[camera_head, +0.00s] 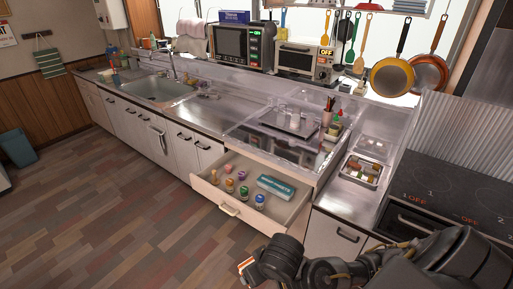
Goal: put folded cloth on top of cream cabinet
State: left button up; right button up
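I cannot make out a folded cloth for certain. A green striped cloth (48,62) hangs on the left wall. A long row of cream-fronted cabinets (118,118) runs under the steel counter; I cannot tell whether this is the cream cabinet meant. Part of my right arm (345,272) crosses the lower right, in front of the cabinets and the stove side. Its bend is near the bottom edge, and its gripper is not visible. My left arm and gripper are out of view.
An open drawer (230,209) juts out, holding several small bottles and a teal-and-white box (277,187). A clear-walled dish dryer (290,130) stands above it. A sink (157,88) is at the left and a stove (455,190) at the right.

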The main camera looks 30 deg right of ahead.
aim_at(249, 134)
jog(key=u, duration=0.05)
jog(key=i, duration=3.95)
jog(key=z, duration=2.35)
